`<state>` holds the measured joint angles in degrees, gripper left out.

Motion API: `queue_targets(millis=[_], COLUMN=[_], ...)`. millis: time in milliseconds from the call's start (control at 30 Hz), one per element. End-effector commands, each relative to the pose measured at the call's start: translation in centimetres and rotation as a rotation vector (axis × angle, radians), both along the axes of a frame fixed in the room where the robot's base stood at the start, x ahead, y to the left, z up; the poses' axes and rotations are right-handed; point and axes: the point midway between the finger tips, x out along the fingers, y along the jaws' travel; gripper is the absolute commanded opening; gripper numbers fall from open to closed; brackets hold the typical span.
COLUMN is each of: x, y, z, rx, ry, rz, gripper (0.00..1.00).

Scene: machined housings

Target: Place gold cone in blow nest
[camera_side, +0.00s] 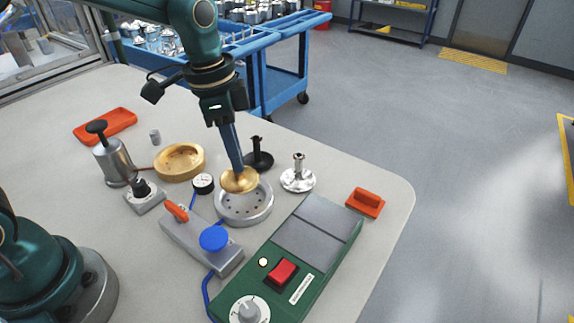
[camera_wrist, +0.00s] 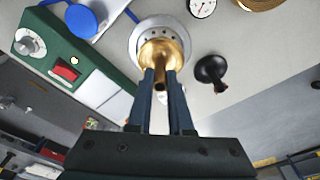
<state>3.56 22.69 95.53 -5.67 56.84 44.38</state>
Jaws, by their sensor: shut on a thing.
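The gold cone (camera_side: 240,181) is held in my gripper (camera_side: 235,165), whose long blue fingers are shut on its narrow stem. In the side view the cone is over the far part of the blow nest (camera_side: 246,208), a round grey metal ring with holes in its floor. In the wrist view the gold cone (camera_wrist: 165,58) lies between the fingertips (camera_wrist: 160,80), in front of the pale nest (camera_wrist: 143,30). The cone hides part of the nest. I cannot tell whether it touches the nest's floor.
A round gauge (camera_side: 203,184), a brass ring (camera_side: 180,162), a black funnel-shaped part (camera_side: 258,160) and a silver one (camera_side: 298,178) stand close around the nest. A grey valve block with a blue knob (camera_side: 214,238) and a green control box (camera_side: 290,255) are in front.

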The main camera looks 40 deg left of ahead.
Motion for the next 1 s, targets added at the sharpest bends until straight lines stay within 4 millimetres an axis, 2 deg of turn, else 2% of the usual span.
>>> queue_targets(millis=[367, 767, 800, 867, 1000], x=[0.0, 0.1, 0.1, 0.1, 0.1], y=[-0.3, -0.3, -0.3, -0.3, -0.3], z=[-4.0, -4.5, -4.5, -4.5, -4.5], rx=[0.001, 0.0, 0.0, 0.0, 0.001], ry=[0.004, 0.001, 0.001, 0.001, 0.001], rz=[0.001, 0.001, 0.001, 0.001, 0.001], gripper=[0.0, 0.0, 0.26, 0.48, 0.48])
